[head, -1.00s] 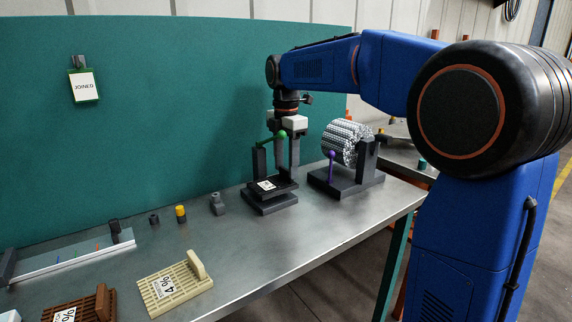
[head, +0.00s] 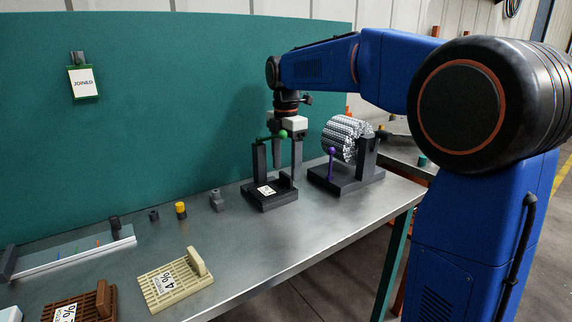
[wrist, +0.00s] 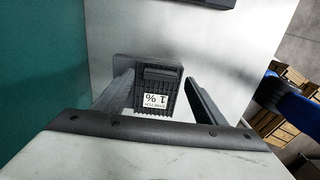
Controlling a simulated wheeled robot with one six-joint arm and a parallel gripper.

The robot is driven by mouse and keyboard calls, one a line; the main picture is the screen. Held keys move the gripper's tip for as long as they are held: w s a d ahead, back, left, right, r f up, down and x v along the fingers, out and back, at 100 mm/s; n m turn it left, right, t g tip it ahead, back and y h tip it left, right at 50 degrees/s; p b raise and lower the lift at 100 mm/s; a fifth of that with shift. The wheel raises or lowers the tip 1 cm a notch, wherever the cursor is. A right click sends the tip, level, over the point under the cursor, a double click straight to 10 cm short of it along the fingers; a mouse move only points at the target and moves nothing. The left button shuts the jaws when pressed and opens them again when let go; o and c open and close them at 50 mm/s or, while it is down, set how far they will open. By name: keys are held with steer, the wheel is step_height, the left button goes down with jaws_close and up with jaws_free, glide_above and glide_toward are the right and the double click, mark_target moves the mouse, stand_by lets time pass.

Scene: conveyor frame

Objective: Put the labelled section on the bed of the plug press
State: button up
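A dark slatted section (head: 280,187) with a white label lies flat on the bed of a small black press (head: 272,200) with a green-knobbed lever. The label reads "1 %" in the wrist view, where the section (wrist: 163,92) and its raised grip bar show between my fingers. My gripper (head: 288,175) is upright over the press, its fingers spread on either side of the grip bar with a gap on each side. The gripper (wrist: 160,80) is open and empty in the wrist view. The finger nearer the press post is partly hidden in the head view.
A second press with a purple-knobbed lever (head: 332,165) and a grey roll (head: 347,138) stands close on the right. A cream section (head: 175,283) and a brown section (head: 80,308) lie at the front left. Small plugs (head: 181,210) stand behind. A "JOINED" card (head: 83,82) hangs on the wall.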

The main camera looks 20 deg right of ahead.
step_height(320, 180, up, 13)
stand_by(0.7)
steer(key=shift+r, duration=0.1)
steer(key=s+d+f+m+t, duration=0.1)
steer(key=s+d+f+m, duration=0.1)
steer(key=s+f+m, duration=0.45)
steer(key=s+d+f+m+t, duration=0.1)
steer(key=s+d+f+m, duration=0.2)
steer(key=s, duration=0.7)
steer(key=s+d+f+m+t, duration=0.2)
steer(key=s+f+m, duration=1)
steer(key=s+f, duration=0.5)
steer(key=shift+f+t, duration=0.4)
